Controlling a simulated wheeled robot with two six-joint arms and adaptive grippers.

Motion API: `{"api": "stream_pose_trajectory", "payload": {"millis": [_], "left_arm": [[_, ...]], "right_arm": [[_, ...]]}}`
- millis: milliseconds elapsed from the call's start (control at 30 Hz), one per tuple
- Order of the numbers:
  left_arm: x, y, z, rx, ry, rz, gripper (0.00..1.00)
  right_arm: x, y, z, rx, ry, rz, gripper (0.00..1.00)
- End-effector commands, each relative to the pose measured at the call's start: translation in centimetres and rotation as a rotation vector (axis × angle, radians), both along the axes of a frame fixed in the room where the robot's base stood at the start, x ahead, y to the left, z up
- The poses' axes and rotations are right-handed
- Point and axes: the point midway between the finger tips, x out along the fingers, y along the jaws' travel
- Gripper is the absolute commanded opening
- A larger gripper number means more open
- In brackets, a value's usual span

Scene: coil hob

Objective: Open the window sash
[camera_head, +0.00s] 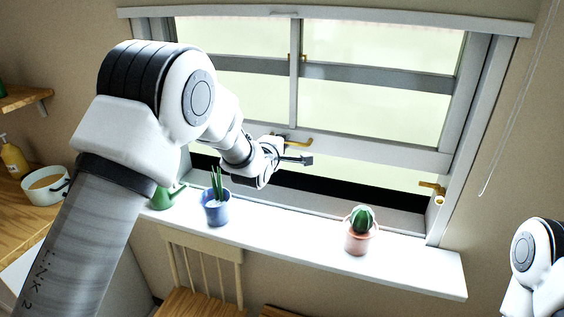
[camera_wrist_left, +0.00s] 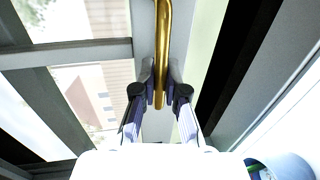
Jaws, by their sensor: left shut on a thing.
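The window sash (camera_head: 375,153) has a grey frame with pale panes. Below its bottom rail a pale strip and a dark band show, so the sash appears to stand apart from the frame's lower edge. A brass handle (camera_head: 297,141) sits on the bottom rail and also shows in the left wrist view (camera_wrist_left: 162,45). My left gripper (camera_wrist_left: 160,88) is shut on the brass handle, one finger on each side of it. In the head view the left gripper (camera_head: 290,158) lies in front of the rail. My right gripper is out of view.
A white sill (camera_head: 300,239) runs under the window. On it stand a green watering can (camera_head: 163,196), a blue pot with a plant (camera_head: 215,209) and a cactus in a pink pot (camera_head: 358,236). A brass fitting (camera_head: 434,188) is at the right jamb. A cord hangs at right.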

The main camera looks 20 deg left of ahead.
Motion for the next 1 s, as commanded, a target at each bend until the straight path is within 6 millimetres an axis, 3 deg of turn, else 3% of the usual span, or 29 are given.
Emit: {"api": "stream_pose_trajectory", "payload": {"millis": [33, 233, 733, 767, 800, 1000], "left_arm": [[0.1, 0.0, 1.8, 0.0, -0.008, 0.0, 0.0], [0.1, 0.0, 4.6, 0.0, -0.005, 0.0, 0.0], [0.0, 0.0, 5.2, 0.0, -0.001, 0.0, 0.0], [0.0, 0.0, 5.2, 0.0, -0.001, 0.0, 0.22], [0.0, 0.0, 5.2, 0.0, -0.001, 0.0, 0.36], [0.0, 0.0, 5.1, 0.0, 0.001, 0.0, 0.37]], "right_arm": [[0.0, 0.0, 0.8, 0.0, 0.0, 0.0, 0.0], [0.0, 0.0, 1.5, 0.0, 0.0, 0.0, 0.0], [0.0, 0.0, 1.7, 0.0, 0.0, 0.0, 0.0], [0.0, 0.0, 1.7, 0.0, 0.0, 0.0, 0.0], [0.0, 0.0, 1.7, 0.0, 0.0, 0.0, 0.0], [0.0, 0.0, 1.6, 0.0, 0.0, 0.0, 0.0]]}}
